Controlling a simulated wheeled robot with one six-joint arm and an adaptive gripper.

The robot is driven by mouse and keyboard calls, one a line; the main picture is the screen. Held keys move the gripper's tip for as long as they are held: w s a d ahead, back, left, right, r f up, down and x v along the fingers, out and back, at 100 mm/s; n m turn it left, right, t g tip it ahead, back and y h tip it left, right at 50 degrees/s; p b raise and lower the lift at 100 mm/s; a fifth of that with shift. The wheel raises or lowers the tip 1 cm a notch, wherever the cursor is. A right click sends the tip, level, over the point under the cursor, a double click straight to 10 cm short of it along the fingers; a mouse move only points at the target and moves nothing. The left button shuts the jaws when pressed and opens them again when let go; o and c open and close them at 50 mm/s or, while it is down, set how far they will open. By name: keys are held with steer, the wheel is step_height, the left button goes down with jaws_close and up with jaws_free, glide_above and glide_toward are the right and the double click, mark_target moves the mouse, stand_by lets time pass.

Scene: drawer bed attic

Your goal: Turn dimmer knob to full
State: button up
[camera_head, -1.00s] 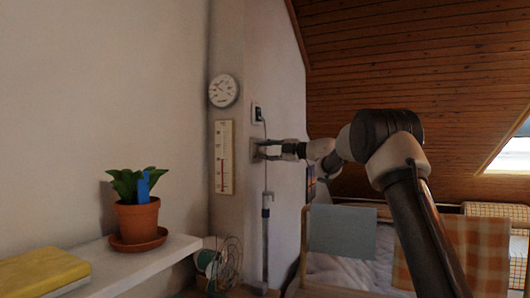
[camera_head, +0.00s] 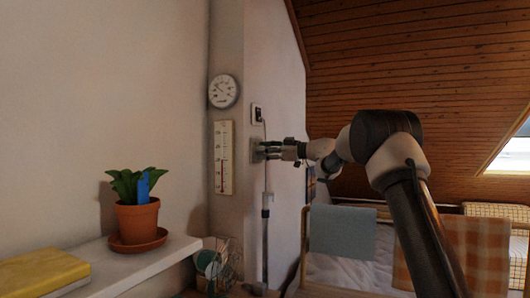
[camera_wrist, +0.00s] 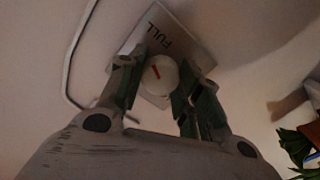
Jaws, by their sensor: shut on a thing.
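The dimmer is a pale wall plate (camera_head: 257,151) below a small black-and-white device, in the head view. In the wrist view the plate (camera_wrist: 186,38) carries the word FULL at its upper part. The round white knob (camera_wrist: 162,82) has a short slanted red mark on its face. My gripper (camera_head: 266,150) reaches the plate from the right. In the wrist view my gripper (camera_wrist: 158,83) has one finger on each side of the knob and is shut on it. The fingers hide parts of the plate and the knob's sides.
A thermometer strip (camera_head: 223,158) and round dial (camera_head: 223,91) hang left of the plate. A cable and a pole (camera_head: 265,235) run below it. A potted plant (camera_head: 137,215) and yellow book (camera_head: 40,272) are on the shelf. A wire fan (camera_head: 215,265) stands low.

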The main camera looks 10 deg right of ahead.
steer(key=shift+f+m, duration=0.15)
steer(key=shift+m, duration=1.45)
steer(key=o, duration=1)
steer(key=shift+o, duration=0.2)
steer(key=v, duration=1.2)
